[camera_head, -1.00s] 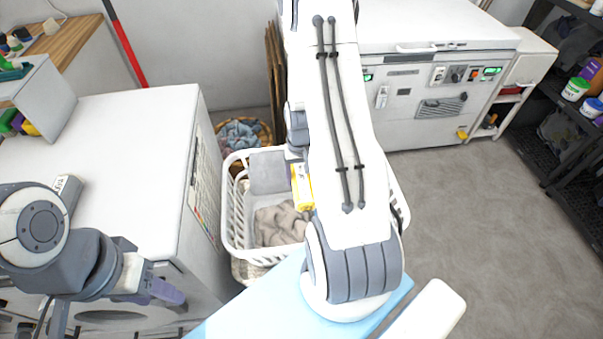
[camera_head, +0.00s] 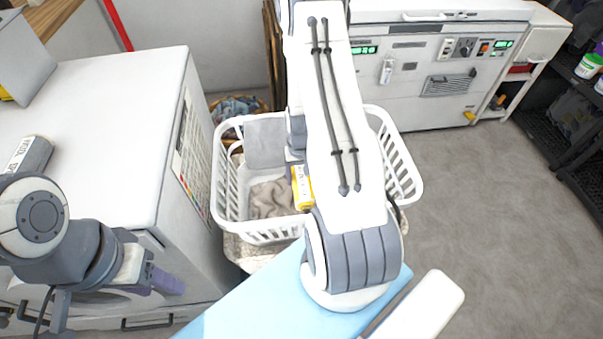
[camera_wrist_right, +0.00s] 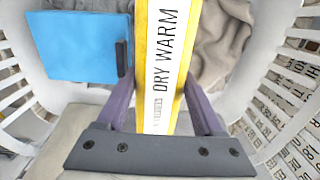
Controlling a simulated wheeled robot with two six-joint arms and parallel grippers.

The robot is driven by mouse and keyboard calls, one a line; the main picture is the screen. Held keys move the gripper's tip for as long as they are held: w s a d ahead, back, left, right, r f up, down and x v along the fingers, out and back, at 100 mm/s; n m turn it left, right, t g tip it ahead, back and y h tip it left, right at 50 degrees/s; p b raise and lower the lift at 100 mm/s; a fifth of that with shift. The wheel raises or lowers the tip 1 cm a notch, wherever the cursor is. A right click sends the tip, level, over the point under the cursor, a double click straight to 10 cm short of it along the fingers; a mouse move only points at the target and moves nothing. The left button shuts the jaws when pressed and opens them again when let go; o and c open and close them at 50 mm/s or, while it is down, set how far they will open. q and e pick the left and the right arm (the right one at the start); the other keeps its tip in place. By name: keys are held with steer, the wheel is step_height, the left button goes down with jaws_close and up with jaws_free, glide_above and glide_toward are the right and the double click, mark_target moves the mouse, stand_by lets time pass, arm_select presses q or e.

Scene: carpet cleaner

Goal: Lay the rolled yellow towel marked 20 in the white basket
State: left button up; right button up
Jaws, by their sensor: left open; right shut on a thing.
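The rolled yellow towel (camera_head: 301,187) shows within the outline of the white basket (camera_head: 231,186), beside my right arm. In the right wrist view it is a yellow roll (camera_wrist_right: 187,32) with a white band reading "DRY WARM"; I cannot make out a 20. My right gripper (camera_wrist_right: 160,108) is shut on it, one purple finger on each side. A crumpled beige cloth (camera_wrist_right: 224,42) lies in the basket below it. I cannot tell whether the towel touches the cloth. My left gripper (camera_head: 160,281) is open and empty, low in front of the white machine.
A white machine (camera_head: 110,100) with a grey cylinder (camera_head: 30,155) on top stands left of the basket. A light-blue surface (camera_head: 270,305) lies in front. Grey floor (camera_head: 480,230) is clear at right.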

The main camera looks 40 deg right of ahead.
step_height(320, 180, down, 7)
steer(key=b, duration=0.4)
steer(key=shift+r, duration=0.15)
steer(key=o, duration=1.5)
